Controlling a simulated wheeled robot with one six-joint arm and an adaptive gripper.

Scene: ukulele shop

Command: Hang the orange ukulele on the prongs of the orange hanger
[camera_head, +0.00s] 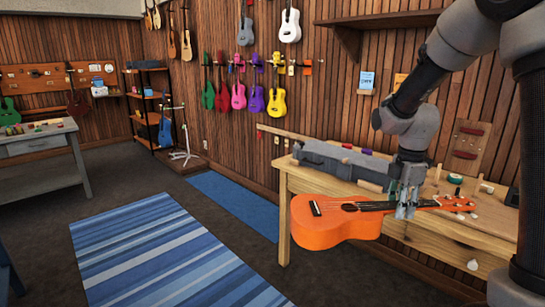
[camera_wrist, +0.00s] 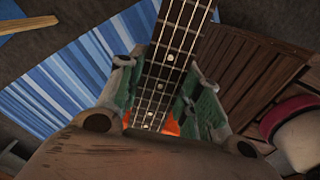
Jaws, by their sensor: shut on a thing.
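The orange ukulele (camera_head: 332,222) is off the table in the head view, lying roughly level, its body to the left and its headstock to the right. My gripper (camera_head: 405,206) is shut on its neck. In the wrist view the dark fretboard (camera_wrist: 172,60) runs between the green fingers of my gripper (camera_wrist: 160,95), and a little orange shows below. What looks like the orange hanger (camera_head: 307,67) is on the wall at the right end of the row of coloured hangers. It looks empty; its prongs are too small to make out. My gripper is below and right of it.
Several coloured ukuleles hang left of that hanger, the yellow one (camera_head: 277,102) nearest. A white ukulele (camera_head: 290,25) hangs above. A wooden workbench (camera_head: 455,226) with a grey case (camera_head: 335,160) stands behind the held ukulele. The striped rug (camera_head: 165,250) is clear floor.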

